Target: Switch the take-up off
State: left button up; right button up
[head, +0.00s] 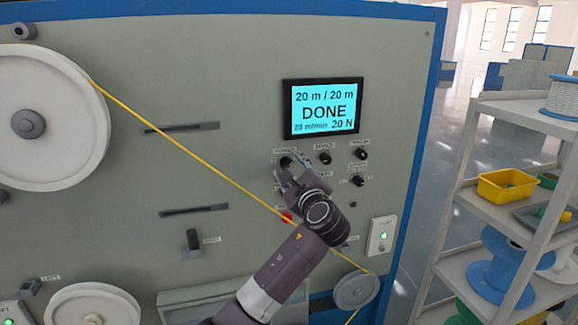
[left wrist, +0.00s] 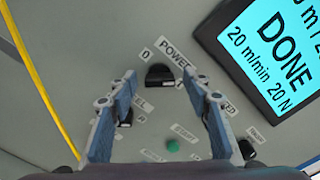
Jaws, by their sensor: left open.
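A black rotary knob labelled POWER (left wrist: 159,75) sits on the grey machine panel (head: 235,90), with marks beside it in the left wrist view. It also shows in the head view (head: 286,162), partly behind my gripper. My left gripper (head: 291,168) is open in front of it. In the left wrist view its two fingers (left wrist: 160,76) stand on either side of the knob, with nothing held; I cannot tell whether they touch it. The screen (head: 323,108) reads 20 m / 20 m, DONE, 20 m/min and 20 N. My right gripper is not in view.
More black knobs (head: 324,158) sit to the right, and a green button (left wrist: 173,145) lies below. A red button (head: 287,217) is close to my wrist. A yellow cable (head: 190,150) crosses the panel from a white wheel (head: 75,120) to a pulley (head: 356,291). A shelf (head: 478,195) stands at right.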

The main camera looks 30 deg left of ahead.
pick_arm(q)
jog(key=shift+c, duration=0.5)
jog(key=c, duration=1.1)
jog(key=shift+o, duration=0.2)
jog(key=shift+f, duration=0.1)
jog(key=shift+f+n+b, duration=0.1)
jog(key=shift+n+b, duration=6.6)
jog(key=shift+n, duration=2.2)
